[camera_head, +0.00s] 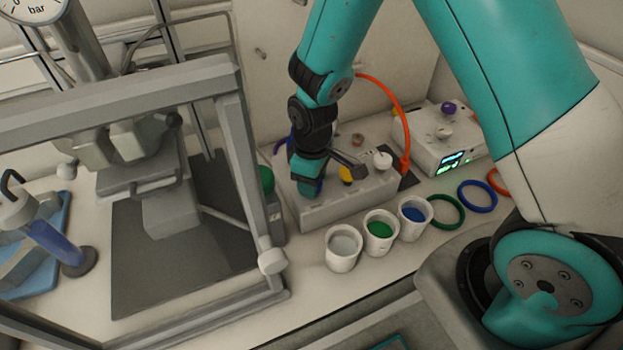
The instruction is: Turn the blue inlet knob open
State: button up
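A grey box with a row of knobs (345,205) stands on the bench behind three cups. A small blue patch (319,186) shows low beside the teal end of my arm, probably the blue knob; most of it is hidden, so its turn position cannot be told. My gripper (322,178) is down at the box by this patch. Its fingers are mostly hidden by the wrist, and I cannot tell whether they are around the knob or touching it. A yellow knob (346,174) and a white knob (382,160) sit to the right, and a green knob (266,179) to the left.
A grey metal frame (245,170) with a reactor stands close on the left. Cups with white (342,250), green (380,238) and blue (412,220) insides stand in front of the box. An orange hose (398,115) arches behind. A device with a lit display (450,160) is right.

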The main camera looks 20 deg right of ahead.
dwell(0.4)
jog(key=o, duration=0.9)
jog(key=shift+o, duration=0.2)
notch_tip(320, 180, up, 18)
jog(key=b, duration=0.1)
jog(key=shift+f, duration=0.25)
